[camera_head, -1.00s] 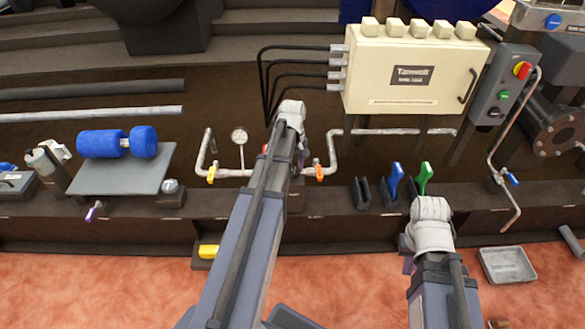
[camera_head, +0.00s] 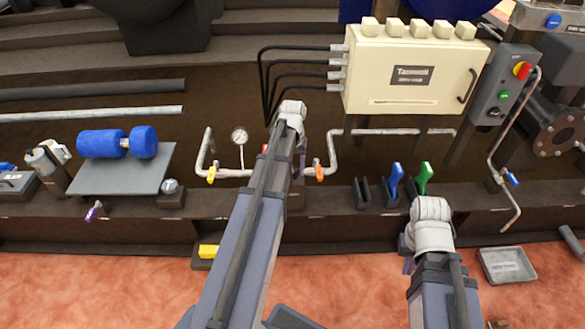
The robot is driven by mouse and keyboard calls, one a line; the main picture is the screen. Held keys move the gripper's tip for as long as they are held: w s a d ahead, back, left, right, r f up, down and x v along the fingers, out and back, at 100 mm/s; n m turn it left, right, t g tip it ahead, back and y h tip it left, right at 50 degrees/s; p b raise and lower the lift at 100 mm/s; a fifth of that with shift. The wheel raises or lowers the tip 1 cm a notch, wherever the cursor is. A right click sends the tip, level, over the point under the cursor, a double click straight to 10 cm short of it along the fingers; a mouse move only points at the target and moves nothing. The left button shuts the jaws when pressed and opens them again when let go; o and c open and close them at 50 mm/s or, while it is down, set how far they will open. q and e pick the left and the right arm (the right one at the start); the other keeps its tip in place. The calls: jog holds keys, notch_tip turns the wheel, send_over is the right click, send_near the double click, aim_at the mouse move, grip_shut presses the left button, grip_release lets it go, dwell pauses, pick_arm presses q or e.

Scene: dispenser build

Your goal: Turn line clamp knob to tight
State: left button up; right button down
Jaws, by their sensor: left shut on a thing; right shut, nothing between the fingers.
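My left arm reaches up the middle of the view to the pipe line, between the yellow valve handle (camera_head: 211,173) and the orange valve handle (camera_head: 319,172). My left gripper (camera_head: 292,150) is at the far end of that arm, mostly hidden behind its own wrist. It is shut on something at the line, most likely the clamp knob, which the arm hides. A small red part (camera_head: 265,149) shows just left of the wrist. My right gripper (camera_head: 408,264) is low at the right, in front of the bench edge, pointing down, shut and mostly hidden by its wrist.
A pressure gauge (camera_head: 239,136) stands left of my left arm. A cream box (camera_head: 412,75) with black cables is above right. Blue (camera_head: 396,174) and green (camera_head: 424,175) handled tools stand in holders near my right arm. A grey tray (camera_head: 507,266) lies on the floor.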

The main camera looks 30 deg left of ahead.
aim_at(293, 170)
dwell(0.5)
pick_arm(q)
jog(key=o, duration=1.4)
jog(key=shift+r, duration=0.15)
notch_tip(293, 170, up, 8)
jog(key=p, duration=0.8)
jog(key=shift+f, duration=0.2)
